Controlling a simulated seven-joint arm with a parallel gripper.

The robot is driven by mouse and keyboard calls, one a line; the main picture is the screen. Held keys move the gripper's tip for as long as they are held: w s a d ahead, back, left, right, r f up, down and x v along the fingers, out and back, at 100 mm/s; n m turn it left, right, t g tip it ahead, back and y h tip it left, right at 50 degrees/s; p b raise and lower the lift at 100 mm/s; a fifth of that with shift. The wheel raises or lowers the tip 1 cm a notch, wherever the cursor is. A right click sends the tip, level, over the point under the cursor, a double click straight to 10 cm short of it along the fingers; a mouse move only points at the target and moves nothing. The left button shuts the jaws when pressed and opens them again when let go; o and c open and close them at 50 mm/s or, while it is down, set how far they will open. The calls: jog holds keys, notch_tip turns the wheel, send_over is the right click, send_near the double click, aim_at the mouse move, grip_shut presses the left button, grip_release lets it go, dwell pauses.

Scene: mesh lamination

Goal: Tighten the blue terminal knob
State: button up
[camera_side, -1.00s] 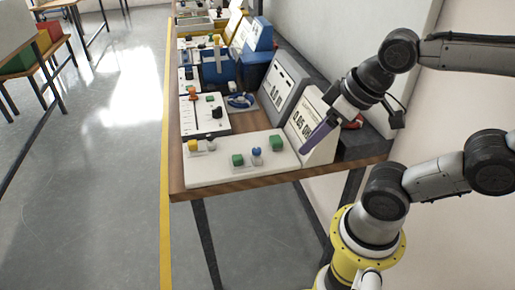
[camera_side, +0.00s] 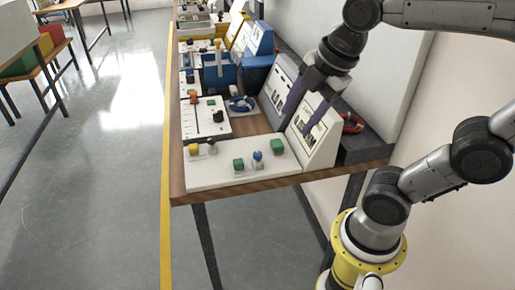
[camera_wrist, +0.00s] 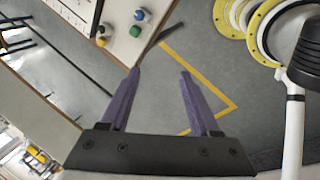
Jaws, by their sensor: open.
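The blue terminal knob (camera_side: 257,155) stands upright on the white panel (camera_side: 215,177) at the table's near end, between two green knobs (camera_side: 238,165). In the wrist view the blue knob (camera_wrist: 140,14) shows at the top edge, above a green knob (camera_wrist: 135,31). My gripper (camera_side: 297,124) is open, with two purple fingers spread apart and nothing between them. It is in the air in front of the grey meters, above and to the right of the blue knob in the side view. In the wrist view the fingertips (camera_wrist: 160,72) are clear of the panel.
A meter with a slanted display (camera_side: 309,140) stands right behind the panel. A yellow knob (camera_side: 194,149) is at the panel's left end. A white slider board (camera_side: 207,119), a blue cable coil (camera_side: 241,104) and a blue box (camera_side: 222,71) lie farther back. Open floor lies left.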

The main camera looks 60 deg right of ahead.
jog(key=w+d+n+g, duration=0.2)
jog(key=w+d+n, duration=0.1)
jog(key=w+n, duration=0.55)
jog(key=g, duration=0.3)
send_over(258, 153)
notch_tip(258, 153, down, 7)
notch_tip(258, 153, down, 13)
jog(key=shift+f, duration=0.1)
grip_shut()
